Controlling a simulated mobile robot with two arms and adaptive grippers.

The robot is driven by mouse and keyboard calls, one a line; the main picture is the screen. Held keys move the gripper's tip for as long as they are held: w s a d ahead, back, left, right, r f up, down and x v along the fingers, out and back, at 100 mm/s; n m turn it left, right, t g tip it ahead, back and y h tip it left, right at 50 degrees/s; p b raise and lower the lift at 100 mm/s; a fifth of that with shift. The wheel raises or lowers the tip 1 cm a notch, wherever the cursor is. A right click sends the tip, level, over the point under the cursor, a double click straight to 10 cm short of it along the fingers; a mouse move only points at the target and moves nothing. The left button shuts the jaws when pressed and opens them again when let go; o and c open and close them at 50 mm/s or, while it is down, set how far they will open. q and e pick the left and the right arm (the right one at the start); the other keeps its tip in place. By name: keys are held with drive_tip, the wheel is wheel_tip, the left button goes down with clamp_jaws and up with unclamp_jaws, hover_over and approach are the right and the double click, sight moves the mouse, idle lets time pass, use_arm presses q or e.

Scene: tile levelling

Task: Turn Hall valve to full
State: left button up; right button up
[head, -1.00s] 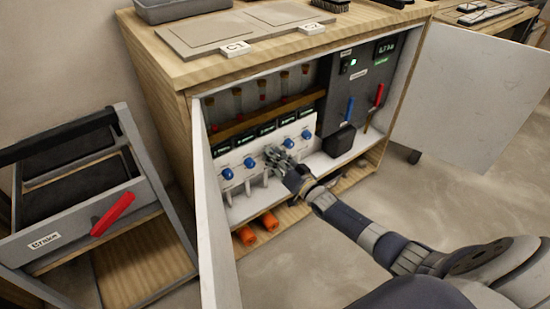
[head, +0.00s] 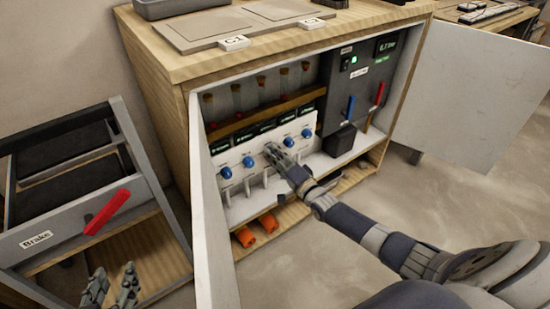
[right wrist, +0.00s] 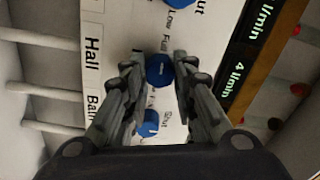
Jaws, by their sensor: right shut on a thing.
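The white valve panel (head: 238,180) stands inside the open cabinet, with a row of blue knobs. My right gripper (head: 272,152) is at the middle of the row and hides the knob there. In the right wrist view my right gripper (right wrist: 160,82) is shut on a blue knob (right wrist: 160,70), a finger on each side. The "Hall" label (right wrist: 93,47) is the label nearest this knob. Printed marks including "Full" and "Shut" show around the knobs; the held knob's exact setting cannot be read. My left gripper (head: 112,287) is open and empty at the lower left.
Neighbouring blue knobs (head: 248,161) sit close on both sides. Glass tubes (head: 237,98) stand above the panel. The open cabinet doors, left (head: 215,235) and right (head: 462,95), flank it. A cart (head: 75,228) with a red brake handle (head: 107,212) stands at left. Orange pipe ends (head: 268,222) lie below.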

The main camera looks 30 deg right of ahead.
use_arm(q)
drive_tip(key=shift+w+d+r+t, duration=0.25)
drive_tip(key=shift+w+r+t, duration=0.2)
drive_tip(key=shift+r, duration=0.35)
use_arm(e)
drive_tip(key=shift+f+m, duration=0.15)
drive_tip(key=shift+m, duration=0.45)
drive_tip(key=o, duration=1.1)
drive_tip(key=shift+s, duration=0.15)
drive_tip(key=s, duration=0.4)
drive_tip(key=s+d, duration=0.1)
drive_tip(key=s, duration=0.6)
drive_tip(key=shift+s+d+f, duration=0.15)
drive_tip(key=shift+s+d, duration=0.2)
